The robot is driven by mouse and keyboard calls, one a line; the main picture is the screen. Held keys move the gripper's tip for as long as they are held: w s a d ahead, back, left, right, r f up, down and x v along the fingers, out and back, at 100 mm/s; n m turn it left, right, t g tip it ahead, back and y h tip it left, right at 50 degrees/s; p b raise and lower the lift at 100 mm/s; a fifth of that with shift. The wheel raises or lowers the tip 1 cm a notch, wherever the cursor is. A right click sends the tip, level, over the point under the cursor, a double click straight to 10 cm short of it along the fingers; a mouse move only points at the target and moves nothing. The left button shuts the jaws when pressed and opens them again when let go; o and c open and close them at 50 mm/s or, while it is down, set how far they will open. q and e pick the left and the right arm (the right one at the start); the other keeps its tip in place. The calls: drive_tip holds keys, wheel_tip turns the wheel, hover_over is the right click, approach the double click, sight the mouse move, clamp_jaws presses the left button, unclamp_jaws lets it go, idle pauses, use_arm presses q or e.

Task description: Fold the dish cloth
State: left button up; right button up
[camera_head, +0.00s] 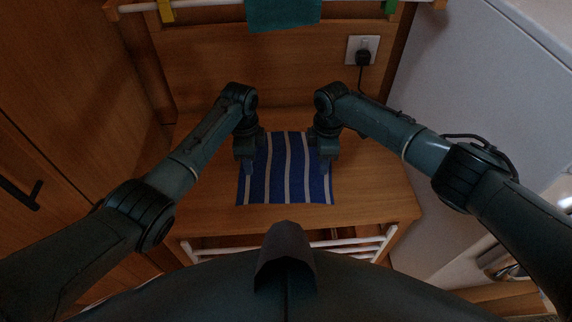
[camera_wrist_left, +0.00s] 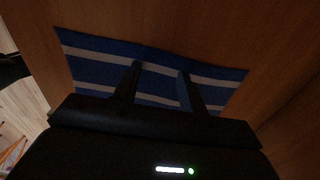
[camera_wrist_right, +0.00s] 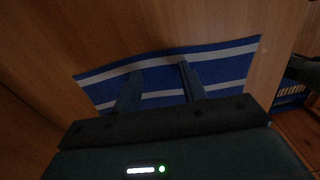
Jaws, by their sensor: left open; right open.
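The dish cloth (camera_head: 285,180) is blue with white stripes and lies flat on the wooden bench top in the head view. My left gripper (camera_head: 248,168) is at the cloth's left edge and my right gripper (camera_head: 326,166) is at its right edge. In the left wrist view, the open left fingers (camera_wrist_left: 158,70) reach over the cloth (camera_wrist_left: 100,62). In the right wrist view, the open right fingers (camera_wrist_right: 160,70) reach over the cloth (camera_wrist_right: 225,65). I cannot tell whether the fingertips touch the cloth. My grippers hide parts of its side edges.
The wooden bench top (camera_head: 375,195) is bare around the cloth. A teal cloth (camera_head: 283,12) hangs from a rail behind. A socket with a black plug (camera_head: 363,57) is on the back panel. A white rack (camera_head: 345,243) is below the front edge. A grey-white appliance (camera_head: 470,75) stands right.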

use_arm(q)
drive_tip(key=shift+f, duration=0.1)
clamp_jaws()
use_arm(e)
drive_tip(key=shift+f, duration=0.1)
clamp_jaws()
idle(0.8)
